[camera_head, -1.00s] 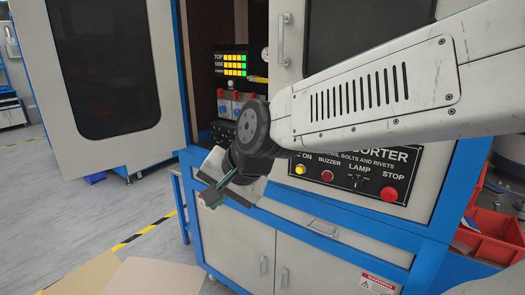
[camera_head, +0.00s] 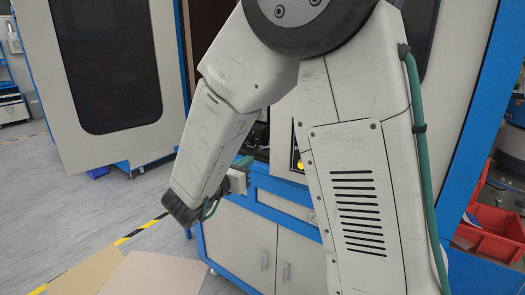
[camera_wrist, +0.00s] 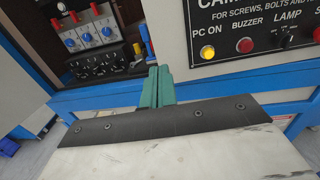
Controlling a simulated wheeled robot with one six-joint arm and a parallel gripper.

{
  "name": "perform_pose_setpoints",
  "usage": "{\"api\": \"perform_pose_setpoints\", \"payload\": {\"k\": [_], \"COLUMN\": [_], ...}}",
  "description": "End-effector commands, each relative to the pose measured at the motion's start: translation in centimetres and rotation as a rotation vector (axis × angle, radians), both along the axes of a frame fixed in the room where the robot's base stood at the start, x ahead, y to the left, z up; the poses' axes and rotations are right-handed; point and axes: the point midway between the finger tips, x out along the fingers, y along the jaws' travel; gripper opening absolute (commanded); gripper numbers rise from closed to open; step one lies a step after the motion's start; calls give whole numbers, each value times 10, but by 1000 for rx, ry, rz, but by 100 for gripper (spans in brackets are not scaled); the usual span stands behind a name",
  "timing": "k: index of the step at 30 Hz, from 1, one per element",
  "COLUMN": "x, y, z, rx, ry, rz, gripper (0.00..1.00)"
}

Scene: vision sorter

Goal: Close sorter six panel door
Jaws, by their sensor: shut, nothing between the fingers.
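The sorter's left panel door (camera_head: 168,75) is light grey with a blue edge and a large dark window. It stands swung open at the left in the head view, with the cabinet's dark opening to its right. My gripper has two green fingers (camera_wrist: 157,74), which are together and empty in the wrist view, in front of the cabinet's lower opening edge. The fingers do not appear to touch the door.
The control panel (camera_wrist: 250,28) with yellow and red buttons is right of my gripper in the wrist view. Switches (camera_wrist: 87,36) sit inside the opening. Red bins (camera_head: 492,232) stand at the right. Boards (camera_head: 155,275) lie low in front; grey floor is clear at the left.

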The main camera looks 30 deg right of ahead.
Motion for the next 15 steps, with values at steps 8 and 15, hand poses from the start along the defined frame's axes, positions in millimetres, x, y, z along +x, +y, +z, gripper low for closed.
{"api": "perform_pose_setpoints", "payload": {"k": [8, 15], "x": [18, 39], "y": [-43, -90], "z": [1, 1], "rx": [-2, -1], "ry": [-3, -3], "rz": [-9, -7], "gripper": [0, 0]}}
